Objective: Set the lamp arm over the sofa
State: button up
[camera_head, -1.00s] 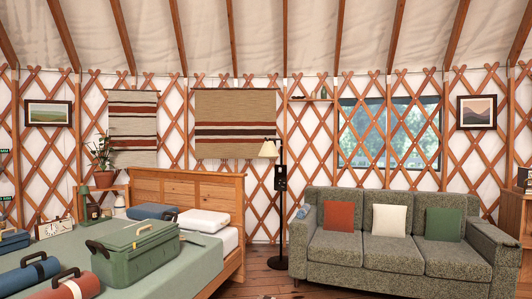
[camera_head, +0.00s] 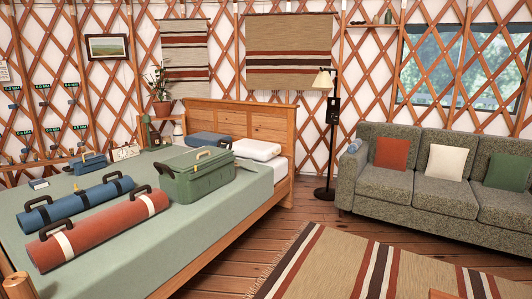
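The floor lamp (camera_head: 330,150) stands in the head view between the bed and the sofa, with a dark pole, a dark round base on the floor and a box on the pole. Its cream shade (camera_head: 323,79) hangs at the top, on the left side of the pole, toward the bed and away from the sofa. The grey-green sofa (camera_head: 447,196) stands to the right of the lamp, cut off by the right edge. It carries a red, a cream and a green cushion. My gripper is not in view.
The wooden bed (camera_head: 225,236) fills the left, with a green case (camera_head: 196,178) and red and blue rolls on it. A striped rug (camera_head: 350,265) lies in front of the sofa. Bare floor (camera_head: 300,212) runs between bed and sofa toward the lamp.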

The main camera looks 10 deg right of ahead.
aim_at(325, 69)
jog(key=i+j+u, duration=0.3)
jog(key=i+j, duration=0.75)
jog(key=i, duration=0.15)
jog(key=i+z, duration=0.3)
jog(key=i, duration=0.3)
jog(key=i+z, duration=0.25)
jog(key=i, duration=0.35)
jog(key=i+j+z, duration=0.3)
jog(key=i, duration=0.3)
jog(key=i+l+z, duration=0.1)
jog(key=i+z, duration=0.3)
jog(key=i, duration=0.6)
jog(key=i+j+z, duration=0.2)
jog(key=i+z, duration=0.15)
jog(key=i, duration=0.6)
